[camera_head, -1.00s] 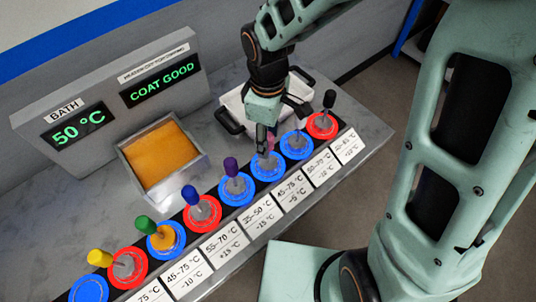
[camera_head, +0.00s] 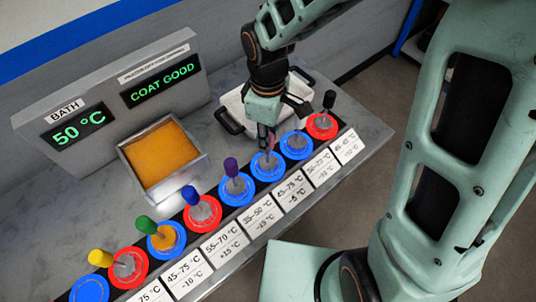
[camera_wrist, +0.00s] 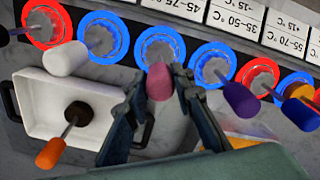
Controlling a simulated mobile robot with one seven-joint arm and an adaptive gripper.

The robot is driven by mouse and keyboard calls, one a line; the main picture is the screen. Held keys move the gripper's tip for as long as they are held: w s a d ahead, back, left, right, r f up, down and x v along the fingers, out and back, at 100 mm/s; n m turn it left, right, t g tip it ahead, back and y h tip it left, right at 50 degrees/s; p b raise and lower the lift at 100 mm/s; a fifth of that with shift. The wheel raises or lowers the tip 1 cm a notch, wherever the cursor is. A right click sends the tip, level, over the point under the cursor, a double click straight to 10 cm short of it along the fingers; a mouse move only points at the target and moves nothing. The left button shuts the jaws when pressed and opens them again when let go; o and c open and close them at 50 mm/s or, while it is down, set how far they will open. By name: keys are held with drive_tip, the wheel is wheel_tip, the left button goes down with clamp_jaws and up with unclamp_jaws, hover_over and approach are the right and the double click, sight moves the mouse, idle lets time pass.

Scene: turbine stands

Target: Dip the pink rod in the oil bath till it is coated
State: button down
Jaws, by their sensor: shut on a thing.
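The pink rod (camera_wrist: 160,82) stands in a blue ring stand (camera_wrist: 160,44), its pink handle between the fingers of my gripper (camera_wrist: 161,88). In the head view my gripper (camera_head: 267,138) reaches down over this stand and mostly hides the rod. The fingers are shut on the handle. The oil bath (camera_head: 159,154) is a square metal basin of orange liquid, left of the gripper. The panel behind it reads BATH 50 °C on one display (camera_head: 79,127) and COAT GOOD on another (camera_head: 161,83).
Neighbouring rods stand close on both sides: a purple one (camera_head: 231,167) and a white one (camera_wrist: 66,58), with a black one (camera_head: 329,101) farther right. A white tray (camera_wrist: 35,112) behind the row holds an orange-handled rod (camera_wrist: 52,151). Temperature labels line the front edge.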

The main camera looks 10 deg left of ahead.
drive_tip(key=shift+r+p, duration=0.4)
drive_tip(key=shift+r, duration=0.15)
drive_tip(key=shift+r+p, duration=0.7)
drive_tip(key=shift+r, duration=0.15)
